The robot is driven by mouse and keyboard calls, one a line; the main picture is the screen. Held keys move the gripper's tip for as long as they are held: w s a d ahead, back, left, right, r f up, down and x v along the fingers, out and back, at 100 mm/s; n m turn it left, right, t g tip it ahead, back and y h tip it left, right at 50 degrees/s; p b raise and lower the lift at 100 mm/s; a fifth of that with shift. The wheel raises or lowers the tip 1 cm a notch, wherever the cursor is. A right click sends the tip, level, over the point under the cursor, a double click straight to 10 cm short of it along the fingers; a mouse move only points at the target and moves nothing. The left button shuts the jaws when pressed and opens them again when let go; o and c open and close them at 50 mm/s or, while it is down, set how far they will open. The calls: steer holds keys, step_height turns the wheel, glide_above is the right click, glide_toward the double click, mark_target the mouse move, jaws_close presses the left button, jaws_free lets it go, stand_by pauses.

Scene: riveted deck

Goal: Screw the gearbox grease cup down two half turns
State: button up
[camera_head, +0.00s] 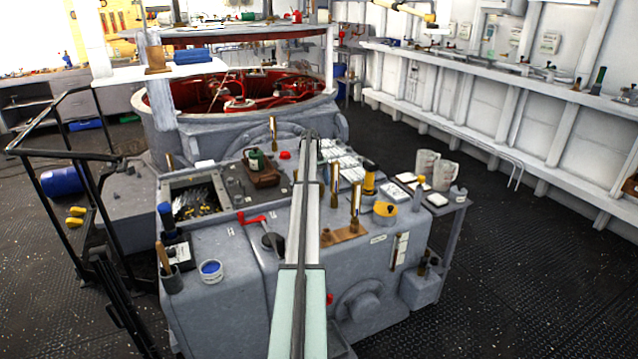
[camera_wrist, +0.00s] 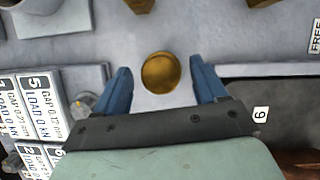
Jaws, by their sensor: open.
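A round brass cap, seen from above (camera_wrist: 160,73), stands on the grey casing in the wrist view; I take it as the grease cup. My gripper (camera_wrist: 161,68) has its two blue fingers spread, one on each side of the cap, with a gap on both sides. The view from above does not show how high the fingers are over it. In the head view the end of my arm (camera_head: 309,136) is over the grey gearbox casing (camera_head: 235,320). I cannot make out this cap there; my arm may hide it.
Tall brass posts (camera_head: 333,200) stand right of my arm, another (camera_head: 273,130) left of its end. White cards (camera_wrist: 40,97) lie left of the cap in the wrist view, a dark panel (camera_wrist: 255,92) right. A red-handled crank (camera_head: 252,221) and open parts bin (camera_head: 207,177) lie left.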

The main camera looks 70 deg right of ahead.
steer(key=n+h, duration=0.1)
steer(key=n, duration=0.2)
steer(key=n+g+h, duration=0.1)
steer(key=n, duration=0.2)
steer(key=shift+a, duration=0.2)
steer(key=n+h, duration=0.1)
steer(key=n, duration=0.2)
steer(key=n+h, duration=0.2)
steer(key=n, duration=0.2)
steer(key=shift+a, duration=0.15)
steer(key=w+a+r+m+y, duration=0.1)
steer(key=w+a+r+m, duration=0.1)
steer(key=r+m, duration=0.3)
steer(key=w+a+r+m+y, duration=0.1)
steer(key=w+a+r+m, duration=0.2)
steer(key=r, duration=0.4)
steer(key=shift+r+m+y, duration=0.25)
steer(key=shift+m+y, duration=0.15)
steer(key=shift+m, duration=0.5)
steer(key=shift+w+a, duration=0.15)
